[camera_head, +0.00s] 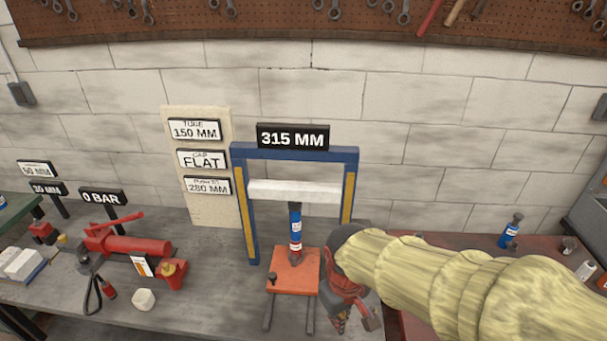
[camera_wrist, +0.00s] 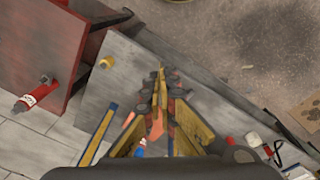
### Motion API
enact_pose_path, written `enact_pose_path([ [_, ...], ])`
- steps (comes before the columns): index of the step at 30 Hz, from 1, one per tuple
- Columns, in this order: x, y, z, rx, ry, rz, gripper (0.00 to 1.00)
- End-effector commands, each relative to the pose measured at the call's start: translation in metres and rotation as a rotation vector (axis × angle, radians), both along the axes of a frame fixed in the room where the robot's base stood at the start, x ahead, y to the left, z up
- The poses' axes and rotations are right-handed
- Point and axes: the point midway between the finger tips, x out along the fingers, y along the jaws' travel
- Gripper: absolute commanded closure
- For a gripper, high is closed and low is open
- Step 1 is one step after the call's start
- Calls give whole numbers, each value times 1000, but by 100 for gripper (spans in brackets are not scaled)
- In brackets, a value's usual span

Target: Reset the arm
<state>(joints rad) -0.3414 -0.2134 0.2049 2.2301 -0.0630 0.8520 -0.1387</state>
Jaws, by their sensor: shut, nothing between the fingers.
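My arm, in a pale yellow sleeve (camera_head: 430,270), reaches in from the right in the head view. My gripper (camera_head: 352,324) is dark with red parts and points down, just right of the orange press plate (camera_head: 292,271). In the wrist view my gripper (camera_wrist: 160,75) shows its fingers closed together, with nothing between them. A blue press frame (camera_head: 240,190) stands behind it, with a white crossbar (camera_head: 290,190). A blue cylinder (camera_head: 295,231) stands upright between bar and plate. My gripper appears apart from the cylinder.
A red hand pump (camera_head: 130,245) and a pale block (camera_head: 143,300) lie on the grey bench (camera_head: 200,310) at left. A red-topped table (camera_head: 460,241) at right holds a blue bottle (camera_head: 510,231). The sign above the frame (camera_head: 293,138) reads 315 MM.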

Motion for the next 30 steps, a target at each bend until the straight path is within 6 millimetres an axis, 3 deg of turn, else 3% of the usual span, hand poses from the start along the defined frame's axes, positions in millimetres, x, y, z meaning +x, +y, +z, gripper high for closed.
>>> enact_pose_path([
  [3,-26,-28,30,51,-59,-179,100],
  [9,-63,-64,69,122,-180,-349,100],
  [18,-81,-102,121,171,-390,-471,100],
  [30,-82,-110,125,169,-409,-497,100],
])
